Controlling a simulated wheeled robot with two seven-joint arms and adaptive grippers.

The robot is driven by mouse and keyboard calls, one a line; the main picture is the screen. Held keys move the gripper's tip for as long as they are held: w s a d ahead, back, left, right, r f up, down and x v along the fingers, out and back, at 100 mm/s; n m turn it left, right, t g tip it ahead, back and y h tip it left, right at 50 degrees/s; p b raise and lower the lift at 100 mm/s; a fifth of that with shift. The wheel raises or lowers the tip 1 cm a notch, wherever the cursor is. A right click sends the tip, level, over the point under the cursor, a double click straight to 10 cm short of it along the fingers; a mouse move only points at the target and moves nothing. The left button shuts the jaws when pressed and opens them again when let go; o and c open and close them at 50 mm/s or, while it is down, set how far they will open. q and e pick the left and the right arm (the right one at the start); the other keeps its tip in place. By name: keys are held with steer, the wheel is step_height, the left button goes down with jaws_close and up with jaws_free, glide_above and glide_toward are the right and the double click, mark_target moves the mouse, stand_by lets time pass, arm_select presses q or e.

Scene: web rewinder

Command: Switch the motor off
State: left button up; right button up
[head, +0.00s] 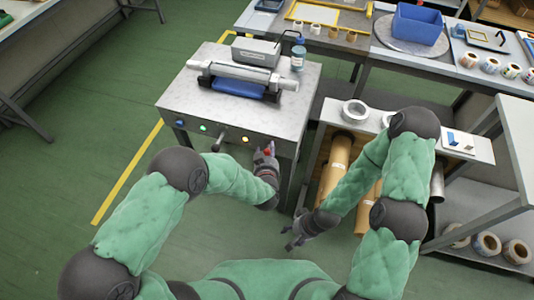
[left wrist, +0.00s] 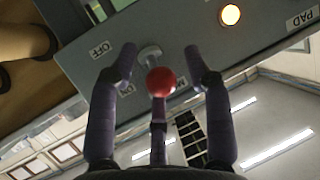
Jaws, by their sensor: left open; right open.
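The web rewinder (head: 300,105) stands ahead with its control panel facing me. A red ball knob on a lever (left wrist: 160,80) sticks out of the panel; in the head view the red knob (head: 268,151) shows at the panel's right end. A label reading OFF (left wrist: 101,48) is beside the lever's grey base, and a smaller label below it is partly hidden. My left gripper (head: 266,158) is open, its fingers (left wrist: 163,82) on either side of the knob; I cannot tell if any finger touches it. My right gripper (head: 294,238) is open and empty, low, in front of the side shelf.
A side shelf (head: 327,117) with brown rolls (head: 336,165) stands at the right. Green floor is free at the left.

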arm_select(q)
steer(key=shift+w, duration=0.1)
jaws_close()
steer(key=f+t+b, duration=0.1)
steer(key=b, duration=0.1)
steer(key=t+b, duration=0.1)
steer(key=b, duration=0.1)
steer(key=shift+s+a+f, duration=0.1)
steer(key=shift+s+f, duration=0.15)
steer(key=shift+f, duration=0.1)
steer(key=shift+f+n+t+h+b, duration=0.2)
steer(key=shift+n+t+h+b, duration=0.1)
steer(key=shift+t+b, duration=0.2)
steer(key=shift+s+f+t, duration=0.1)
steer(key=shift+f+t, duration=0.1)
steer(key=shift+t, duration=0.5)
steer(key=t, duration=0.1)
steer(key=f+n+t, duration=0.1)
steer(key=t, duration=0.1)
steer(key=shift+w+f+n+t+y, duration=0.25)
steer(key=shift+n+t, duration=0.2)
steer(key=shift+t, duration=0.35)
steer(key=shift+w+f+n+t+y, duration=0.15)
steer(key=shift+f+n+t, duration=0.25)
steer(key=shift+t, duration=0.4)
